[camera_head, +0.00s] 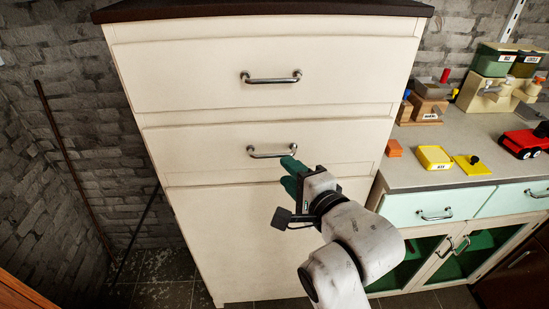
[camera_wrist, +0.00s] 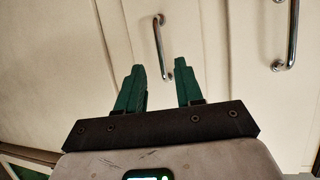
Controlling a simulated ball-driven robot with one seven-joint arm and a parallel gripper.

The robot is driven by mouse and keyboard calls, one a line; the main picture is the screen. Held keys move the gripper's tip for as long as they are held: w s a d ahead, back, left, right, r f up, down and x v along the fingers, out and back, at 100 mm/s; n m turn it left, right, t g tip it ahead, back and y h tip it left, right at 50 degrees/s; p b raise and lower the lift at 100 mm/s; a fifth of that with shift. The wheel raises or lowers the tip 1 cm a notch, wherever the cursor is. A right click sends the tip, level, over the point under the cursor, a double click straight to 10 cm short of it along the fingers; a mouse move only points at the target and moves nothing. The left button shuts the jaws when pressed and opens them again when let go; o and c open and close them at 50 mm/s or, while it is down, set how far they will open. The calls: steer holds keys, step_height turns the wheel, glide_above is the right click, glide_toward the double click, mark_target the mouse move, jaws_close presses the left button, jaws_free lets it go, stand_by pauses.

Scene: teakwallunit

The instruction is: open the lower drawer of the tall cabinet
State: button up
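The tall cabinet (camera_head: 240,235) is cream with a dark top and stands in the middle of the head view. Its lower drawer (camera_head: 205,148) appears shut, flush with the front. The lower drawer's metal bar handle (camera_head: 272,154) also shows in the wrist view (camera_wrist: 158,40). My gripper (camera_head: 288,172) has green fingers and is at the right end of this handle in the head view. In the wrist view my gripper (camera_wrist: 159,72) is open, with the handle's near end between and just beyond its fingertips. I cannot tell whether they touch.
The upper drawer (camera_head: 190,75) is shut; its handle (camera_head: 271,78) is above. A grey counter (camera_head: 450,140) with yellow blocks, boxes and a red toy car (camera_head: 526,142) stands at right. A thin dark rod (camera_head: 62,145) leans against the brick wall at left.

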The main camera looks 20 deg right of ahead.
mark_target(274, 159)
steer(key=w+f, duration=0.1)
steer(key=w, duration=0.6)
steer(key=shift+w+a+f+p, duration=0.2)
steer(key=shift+w+a+p, duration=0.1)
steer(key=shift+w+p, duration=0.1)
steer(key=shift+s, duration=0.1)
jaws_close()
steer(key=shift+f, duration=0.1)
stand_by(0.8)
